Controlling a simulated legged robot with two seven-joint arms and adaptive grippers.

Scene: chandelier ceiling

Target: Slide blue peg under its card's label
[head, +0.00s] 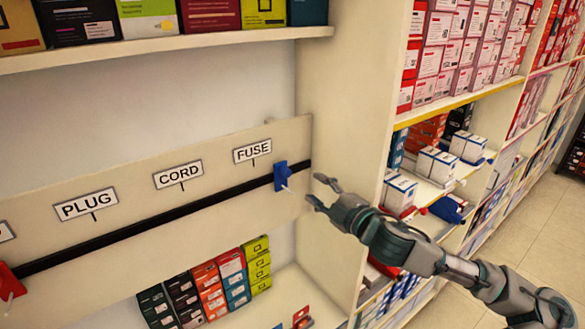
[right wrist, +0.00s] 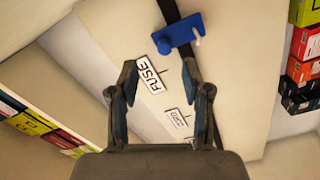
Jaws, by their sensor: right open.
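The blue peg (head: 281,176) sits on a black rail (head: 150,220) near its right end, right of the FUSE label (head: 252,151). A pale pin sticks out of it. CORD (head: 178,174) and PLUG (head: 86,204) labels hang further left; a label at the left edge is cut off. My right gripper (head: 316,190) is open and empty, a little right of the blue peg and apart from it. In the right wrist view the blue peg (right wrist: 178,36) lies beyond the open fingers (right wrist: 159,68), with the FUSE label (right wrist: 150,75) beside it. My left gripper is out of view.
A red peg (head: 8,282) sits on the rail at the left edge. A shelf of boxes (head: 160,45) runs above the board, and small coloured boxes (head: 205,285) stand below. An upright panel (head: 350,100) and stocked shelves (head: 440,160) lie to the right.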

